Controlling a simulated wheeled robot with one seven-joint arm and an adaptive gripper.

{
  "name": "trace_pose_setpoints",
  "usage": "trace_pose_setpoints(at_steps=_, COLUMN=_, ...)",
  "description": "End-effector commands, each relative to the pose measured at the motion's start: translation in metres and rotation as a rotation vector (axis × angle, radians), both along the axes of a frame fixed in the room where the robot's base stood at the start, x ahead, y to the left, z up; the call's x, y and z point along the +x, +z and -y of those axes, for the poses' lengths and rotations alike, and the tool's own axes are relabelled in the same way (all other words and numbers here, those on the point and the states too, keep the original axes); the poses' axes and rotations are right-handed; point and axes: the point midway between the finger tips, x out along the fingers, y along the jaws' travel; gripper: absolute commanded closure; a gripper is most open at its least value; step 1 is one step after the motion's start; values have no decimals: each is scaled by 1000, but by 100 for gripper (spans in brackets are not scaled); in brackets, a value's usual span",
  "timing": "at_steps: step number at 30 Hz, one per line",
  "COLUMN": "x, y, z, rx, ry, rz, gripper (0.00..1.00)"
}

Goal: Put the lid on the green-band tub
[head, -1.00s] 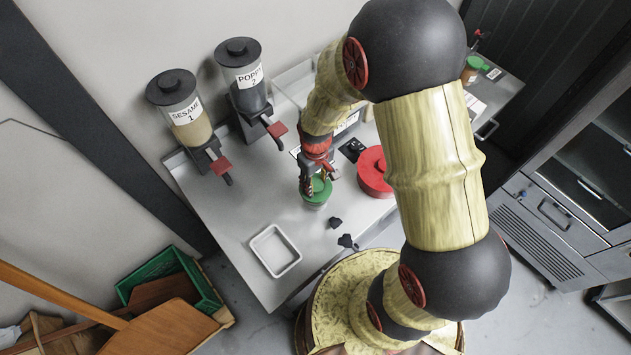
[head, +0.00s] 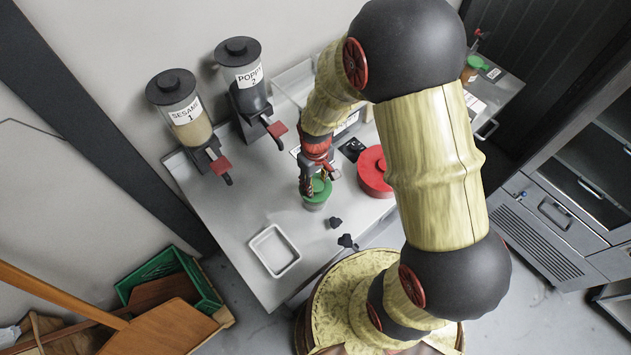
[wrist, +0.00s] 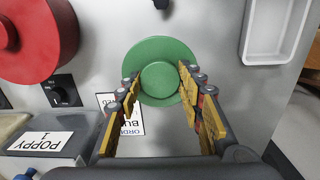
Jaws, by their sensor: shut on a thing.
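The green lid (wrist: 160,70) is round with a raised knob, and the knob sits between my fingers in the wrist view. My gripper (wrist: 158,85) is shut on it, pointing down. In the head view the lid (head: 321,187) is right at the top of the tub (head: 314,206), whose side shows just below it. The lid looks level, but I cannot tell whether it is fully seated or slightly above the rim. The lid hides the tub in the wrist view, and my gripper (head: 314,182) covers part of the lid in the head view.
A red round container (head: 374,172) stands close to the right of the tub. A white tray (head: 274,250) lies at the front left, and small dark pieces (head: 335,222) lie between. Two dispensers (head: 186,108) stand along the wall. The counter left of the tub is clear.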

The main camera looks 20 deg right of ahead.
Motion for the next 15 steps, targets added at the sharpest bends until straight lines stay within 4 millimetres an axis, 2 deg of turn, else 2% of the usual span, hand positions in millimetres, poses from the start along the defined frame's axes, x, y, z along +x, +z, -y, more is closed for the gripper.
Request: trace_pose_setpoints(at_steps=15, x=0, y=-13, z=0, rx=0, ry=0, rz=0, gripper=80)
